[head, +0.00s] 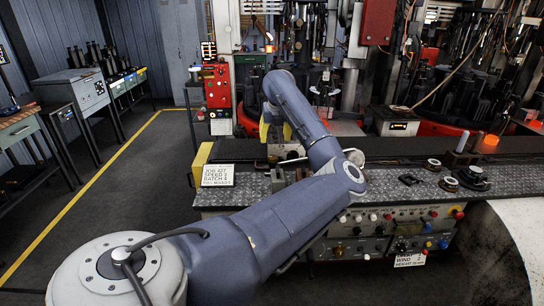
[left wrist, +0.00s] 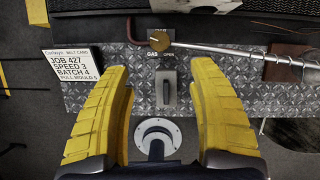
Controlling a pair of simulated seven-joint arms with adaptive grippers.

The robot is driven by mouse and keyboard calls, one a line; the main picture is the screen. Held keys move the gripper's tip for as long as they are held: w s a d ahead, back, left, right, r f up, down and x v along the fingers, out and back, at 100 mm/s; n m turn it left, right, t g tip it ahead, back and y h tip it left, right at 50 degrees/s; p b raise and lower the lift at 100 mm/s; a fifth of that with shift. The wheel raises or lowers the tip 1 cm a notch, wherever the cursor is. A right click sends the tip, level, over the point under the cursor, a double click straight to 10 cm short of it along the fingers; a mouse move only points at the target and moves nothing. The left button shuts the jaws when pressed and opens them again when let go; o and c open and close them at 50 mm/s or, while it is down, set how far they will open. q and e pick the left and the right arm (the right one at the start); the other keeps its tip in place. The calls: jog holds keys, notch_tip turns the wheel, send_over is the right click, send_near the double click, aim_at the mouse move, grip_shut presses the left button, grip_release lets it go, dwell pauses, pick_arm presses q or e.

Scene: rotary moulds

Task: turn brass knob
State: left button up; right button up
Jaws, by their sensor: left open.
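In the head view I cannot make the knob out behind my left arm. In the head view the left gripper (head: 273,130) hangs over the far part of the tread-plate bench, partly hidden by my arm. My right gripper is not in view.
A white job card (left wrist: 70,72) lies to the left. Small round parts (head: 472,176) sit on the bench at the right. Floor is free at left.

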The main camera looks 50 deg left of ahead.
aim_at(273, 157)
pick_arm(q)
jog(key=x, duration=1.3)
jog(key=shift+a+f, duration=0.15)
jog(key=shift+f, duration=0.15)
grip_shut()
jog(key=shift+n, duration=0.3)
jog(key=n+g, duration=0.1)
jog(key=n, duration=0.2)
jog(key=shift+w+y, duration=0.1)
jog(key=shift+y, duration=0.2)
jog(key=shift+n+g, duration=0.9)
jog(key=shift+n, duration=1.1)
